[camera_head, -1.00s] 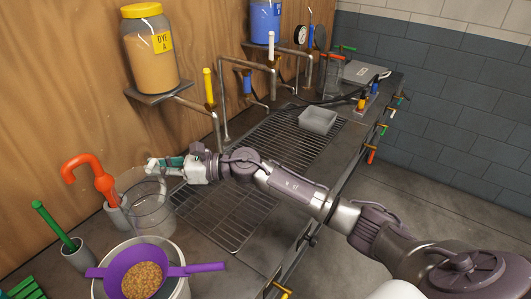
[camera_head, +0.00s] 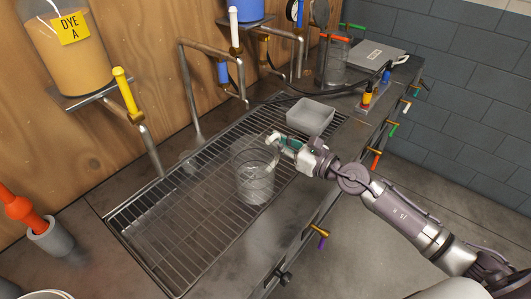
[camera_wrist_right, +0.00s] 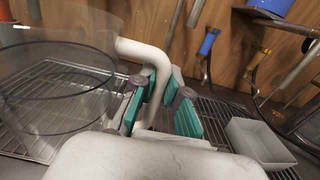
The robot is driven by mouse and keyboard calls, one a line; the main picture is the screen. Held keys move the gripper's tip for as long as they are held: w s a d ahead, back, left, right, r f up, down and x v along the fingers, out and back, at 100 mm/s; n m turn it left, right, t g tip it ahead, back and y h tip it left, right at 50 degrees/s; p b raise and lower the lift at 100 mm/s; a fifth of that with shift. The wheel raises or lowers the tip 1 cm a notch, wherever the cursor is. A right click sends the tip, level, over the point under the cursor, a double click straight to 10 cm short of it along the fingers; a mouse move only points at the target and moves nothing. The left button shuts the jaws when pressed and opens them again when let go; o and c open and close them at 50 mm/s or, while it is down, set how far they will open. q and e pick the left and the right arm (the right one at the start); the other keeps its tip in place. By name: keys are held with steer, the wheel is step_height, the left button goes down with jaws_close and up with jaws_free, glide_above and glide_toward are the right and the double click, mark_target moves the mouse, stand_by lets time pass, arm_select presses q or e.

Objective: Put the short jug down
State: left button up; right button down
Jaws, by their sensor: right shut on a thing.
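The short jug (camera_head: 255,186) is clear and looks upright over the metal grate (camera_head: 150,240); I cannot tell whether its base touches the bars. My right gripper (camera_head: 279,141) is shut on the jug's pale handle at the upper right of the jug. In the right wrist view, the teal pads of the gripper (camera_wrist_right: 160,102) are on either side of the white handle (camera_wrist_right: 150,54), and the clear jug body (camera_wrist_right: 55,85) fills the left side. My left gripper is not in view.
A grey tray (camera_head: 311,117) stands on the far end of the grate. Pipes with a yellow handle (camera_head: 125,90) and a white handle (camera_head: 234,27) rise along the wooden wall. An orange tool in a grey holder (camera_head: 47,237) stands at left. The near-left grate is clear.

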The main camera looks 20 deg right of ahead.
steer(key=shift+d, duration=0.35)
steer(key=w+a+f+b, duration=0.4)
steer(key=w+a+f, duration=0.3)
steer(key=w+f, duration=0.2)
steer(key=shift+w+f, duration=0.15)
steer(key=shift+f, duration=0.7)
steer(key=shift+f+b, duration=0.25)
steer(key=shift+b, duration=0.2)
steer(key=c, duration=1.2)
jaws_free()
steer(key=shift+r, duration=0.1)
